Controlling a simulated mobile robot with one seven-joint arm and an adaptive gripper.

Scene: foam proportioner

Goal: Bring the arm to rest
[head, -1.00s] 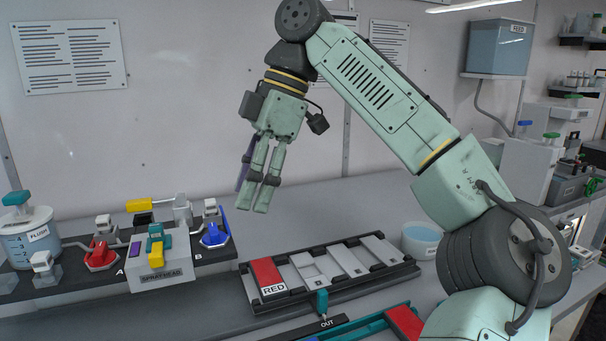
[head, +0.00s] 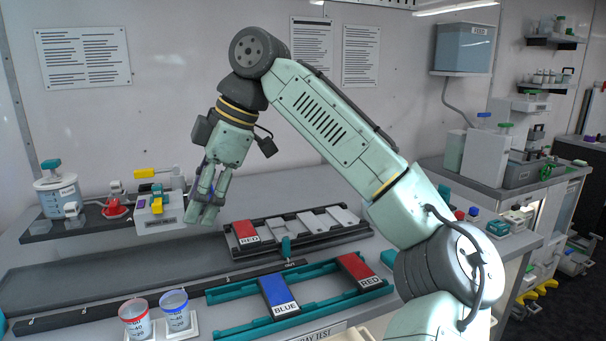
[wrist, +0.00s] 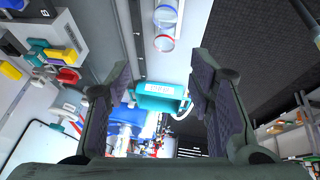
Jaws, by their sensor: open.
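My arm is pale green with dark joints and reaches up and over from the right in the head view. My gripper (head: 205,207) hangs at its end, pointing down, above the bench near the spray-head block (head: 158,212). Its two fingers overlap in the head view. In the wrist view my gripper (wrist: 161,72) shows its fingers spread wide apart, with nothing held between them.
A slotted rack with a red RED plate (head: 245,232) lies right of my gripper. A teal frame holds a blue plate (head: 278,295) and a red plate (head: 358,270). Two measuring cups (head: 135,318) stand at front. A dark strip (head: 100,285) crosses the bench.

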